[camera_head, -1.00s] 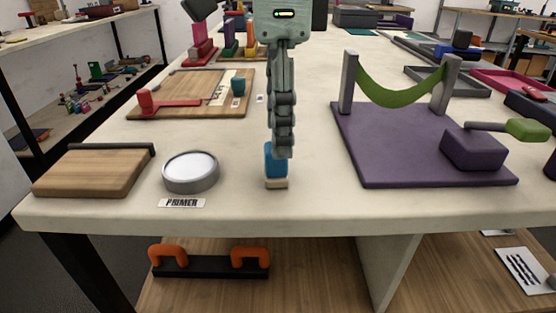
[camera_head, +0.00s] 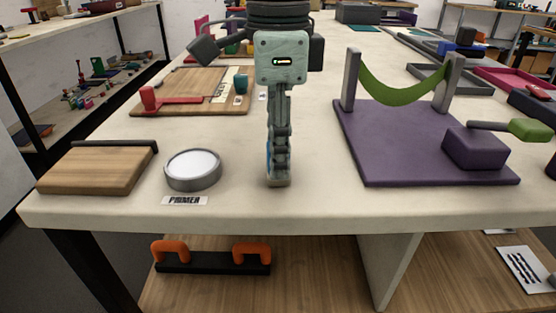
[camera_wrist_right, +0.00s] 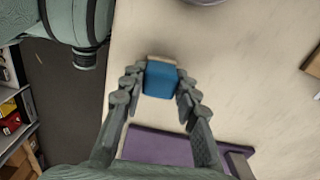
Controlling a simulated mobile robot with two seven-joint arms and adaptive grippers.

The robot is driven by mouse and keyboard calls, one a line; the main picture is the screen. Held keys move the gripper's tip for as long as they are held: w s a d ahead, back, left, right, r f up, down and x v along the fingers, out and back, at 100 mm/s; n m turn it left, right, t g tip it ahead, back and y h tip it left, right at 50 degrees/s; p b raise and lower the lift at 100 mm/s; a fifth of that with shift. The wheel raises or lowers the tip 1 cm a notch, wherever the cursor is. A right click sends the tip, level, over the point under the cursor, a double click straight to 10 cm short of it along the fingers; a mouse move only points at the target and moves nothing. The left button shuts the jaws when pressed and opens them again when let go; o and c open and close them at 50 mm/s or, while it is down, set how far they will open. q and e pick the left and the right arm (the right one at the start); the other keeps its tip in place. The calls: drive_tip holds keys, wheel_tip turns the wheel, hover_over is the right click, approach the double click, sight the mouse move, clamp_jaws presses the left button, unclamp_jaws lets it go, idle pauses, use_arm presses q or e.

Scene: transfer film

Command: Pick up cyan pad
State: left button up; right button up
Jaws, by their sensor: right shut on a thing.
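The cyan pad (camera_wrist_right: 161,80) is a blue block with a beige base. It stands near the front edge of the pale table, right of the primer dish. My right gripper (camera_head: 278,165) points straight down over it, with its fingers on both sides of the pad and shut on it. My left gripper is not in view.
A round primer dish (camera_head: 192,168) with a "PRIMER" label (camera_head: 185,201) and a wooden block (camera_head: 92,171) lie to the left. A purple board (camera_head: 385,150) with posts and a green sling (camera_head: 400,92) is at right. Table between is clear.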

drive_tip(key=shift+r, duration=0.1)
drive_tip(key=shift+r, duration=0.5)
wheel_tip(320, 180, up, 3)
drive_tip(key=shift+f, duration=0.15)
drive_tip(key=s+a+r, duration=0.1)
drive_tip(key=a+r, duration=0.6)
drive_tip(key=a, duration=0.4)
drive_tip(key=shift+s+a, duration=0.25)
drive_tip(key=shift+a, duration=0.05)
drive_tip(key=shift+r, duration=0.1)
drive_tip(key=o, duration=0.4)
drive_tip(key=shift+c, duration=1.4)
